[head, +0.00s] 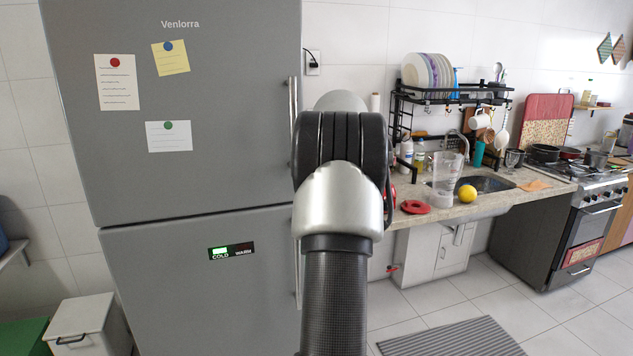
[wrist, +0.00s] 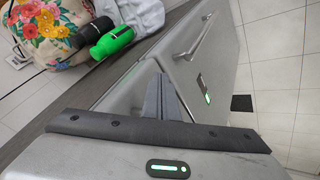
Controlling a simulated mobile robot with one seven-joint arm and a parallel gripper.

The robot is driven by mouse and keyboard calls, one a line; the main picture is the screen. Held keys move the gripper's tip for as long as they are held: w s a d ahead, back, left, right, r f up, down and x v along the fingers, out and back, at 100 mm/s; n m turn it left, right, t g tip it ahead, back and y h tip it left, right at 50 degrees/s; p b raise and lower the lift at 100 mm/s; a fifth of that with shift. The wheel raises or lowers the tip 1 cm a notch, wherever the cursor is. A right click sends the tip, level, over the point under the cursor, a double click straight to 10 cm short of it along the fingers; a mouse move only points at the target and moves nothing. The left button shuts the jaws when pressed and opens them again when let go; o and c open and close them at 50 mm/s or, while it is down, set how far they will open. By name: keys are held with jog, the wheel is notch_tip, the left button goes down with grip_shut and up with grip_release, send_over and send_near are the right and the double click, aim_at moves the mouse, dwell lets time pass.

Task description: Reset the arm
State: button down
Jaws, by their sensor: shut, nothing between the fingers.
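My arm rises in the middle of the head view, in front of the grey fridge (head: 190,120); my gripper is hidden there behind the arm's links. In the wrist view my gripper (wrist: 165,98) shows as dark grey fingers close together, with nothing between them. The fingers appear against a grey fridge-like front with a handle and a small lit display. I cannot tell how far they are from it.
The counter (head: 470,213) at right holds a glass pitcher (head: 446,176), a yellow fruit (head: 467,194) and a black rack (head: 452,94) of plates. A white bin (head: 88,325) stands at lower left. A striped mat (head: 455,339) lies on open floor. The wrist view shows a green bottle (wrist: 110,43) beside a flowered bag (wrist: 50,30).

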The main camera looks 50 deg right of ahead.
jog(key=s+d+r, duration=0.1)
jog(key=s+r, duration=0.5)
jog(key=r, duration=0.1)
jog(key=shift+r, duration=0.4)
jog(key=w+a+r+h, duration=0.1)
jog(key=w+a, duration=0.3)
jog(key=a, duration=0.4)
jog(key=w+a+r, duration=0.2)
jog(key=w+a, duration=0.1)
jog(key=a, duration=0.5)
jog(key=s+a+r+t, duration=0.1)
jog(key=a+r+t, duration=0.1)
jog(key=a, duration=1.7)
jog(key=s+a+f+m+g+y+p, duration=0.1)
jog(key=s+a+f+m+p, duration=0.1)
jog(key=s+a+f, duration=0.3)
jog(key=s+a+f+m+g+y+p, duration=0.2)
jog(key=s+a+f, duration=0.3)
jog(key=s+a, duration=0.9)
jog(key=s, duration=0.3)
jog(key=shift+s+y+p, duration=0.3)
jog(key=shift+s, duration=0.05)
